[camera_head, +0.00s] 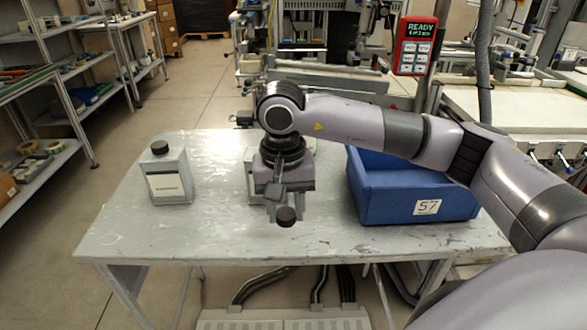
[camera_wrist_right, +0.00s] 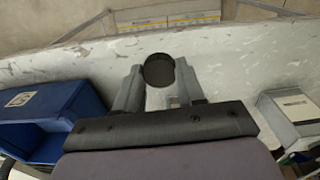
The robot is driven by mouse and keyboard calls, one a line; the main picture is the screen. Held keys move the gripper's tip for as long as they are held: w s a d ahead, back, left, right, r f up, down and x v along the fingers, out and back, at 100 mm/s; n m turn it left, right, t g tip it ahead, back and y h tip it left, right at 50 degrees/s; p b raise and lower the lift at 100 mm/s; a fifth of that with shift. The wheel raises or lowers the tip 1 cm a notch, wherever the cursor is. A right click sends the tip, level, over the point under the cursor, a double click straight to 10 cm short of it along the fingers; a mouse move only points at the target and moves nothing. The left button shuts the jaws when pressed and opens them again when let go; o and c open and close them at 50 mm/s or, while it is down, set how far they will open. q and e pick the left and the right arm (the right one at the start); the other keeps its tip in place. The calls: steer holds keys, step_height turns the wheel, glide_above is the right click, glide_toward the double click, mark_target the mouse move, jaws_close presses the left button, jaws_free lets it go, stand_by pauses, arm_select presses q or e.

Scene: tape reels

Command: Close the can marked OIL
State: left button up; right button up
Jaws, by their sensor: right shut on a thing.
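My right gripper (camera_head: 282,205) is shut on a black round cap (camera_head: 286,217) and holds it above the front middle of the table. The cap also shows between the fingertips in the right wrist view (camera_wrist_right: 159,71). A grey can (camera_head: 252,177) stands behind the gripper, mostly hidden by it; its top and most of its label cannot be seen. Another grey can (camera_head: 170,190) stands upright at the left with a black cap (camera_head: 160,147) on top. Its white label is too small to read, so I cannot tell which can is marked OIL. My left gripper is not in view.
A blue bin (camera_head: 414,210) marked 57 sits at the right of the grey table (camera_head: 225,243), beneath my right forearm. The front strip and the space between the cans are clear. A red device (camera_head: 414,46) reading READY hangs behind the bin.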

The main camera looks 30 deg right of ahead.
steer(key=s+f+n, duration=0.1)
steer(key=n, duration=0.1)
steer(key=a+f+n, duration=0.1)
steer(key=s+a+f+n, duration=0.1)
steer(key=n, duration=0.1)
steer(key=shift+s+a+f+n, duration=0.25)
steer(key=shift+s+n, duration=0.05)
